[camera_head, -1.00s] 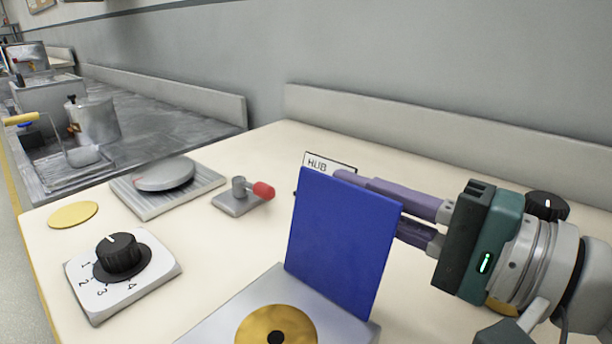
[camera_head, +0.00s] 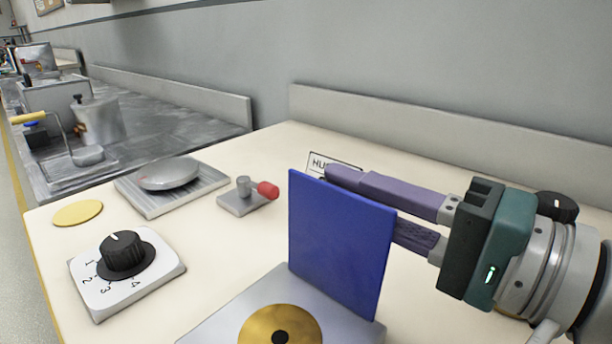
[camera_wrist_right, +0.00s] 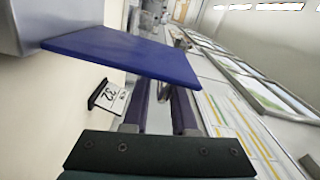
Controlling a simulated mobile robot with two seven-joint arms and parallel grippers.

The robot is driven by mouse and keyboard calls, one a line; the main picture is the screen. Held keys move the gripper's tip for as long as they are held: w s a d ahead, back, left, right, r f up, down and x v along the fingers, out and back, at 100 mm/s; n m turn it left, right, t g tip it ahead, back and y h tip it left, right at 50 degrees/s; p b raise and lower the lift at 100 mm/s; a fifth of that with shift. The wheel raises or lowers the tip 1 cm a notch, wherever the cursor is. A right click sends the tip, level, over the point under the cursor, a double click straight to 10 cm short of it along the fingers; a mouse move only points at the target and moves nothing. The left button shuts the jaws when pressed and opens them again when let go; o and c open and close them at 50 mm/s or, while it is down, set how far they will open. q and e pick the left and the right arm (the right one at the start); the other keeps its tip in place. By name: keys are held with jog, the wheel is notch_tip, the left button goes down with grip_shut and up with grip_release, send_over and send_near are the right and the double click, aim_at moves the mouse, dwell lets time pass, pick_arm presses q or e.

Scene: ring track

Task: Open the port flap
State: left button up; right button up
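The port flap (camera_head: 340,245) is a flat blue panel. It stands roughly upright along the back right edge of a grey metal plate (camera_head: 225,325). A gold disc with a dark hole (camera_head: 265,330) lies uncovered on that plate. My right gripper (camera_head: 352,203) comes in from the right, its purple fingers apart behind the flap. The upper fingertip shows just over the flap's top edge; the lower tip is hidden. The wrist view also shows the flap (camera_wrist_right: 125,55) in front of the fingertips, and whether they touch it cannot be told. My left gripper is not in view.
A dial (camera_head: 125,255) on a white panel, a round grey pad (camera_head: 169,174), a red-tipped lever (camera_head: 267,190) and a yellow disc (camera_head: 78,213) stand left on the cream worktop. A HUB label (camera_head: 318,163) and a black knob (camera_head: 557,207) are behind.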

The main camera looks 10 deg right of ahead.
jog(key=shift+o, duration=1.1)
jog(key=shift+s+d, duration=0.25)
jog(key=shift+s, duration=0.1)
jog(key=b+v, duration=0.3)
jog(key=v, duration=0.6)
jog(key=shift+b, duration=0.3)
jog(key=shift+r, duration=0.15)
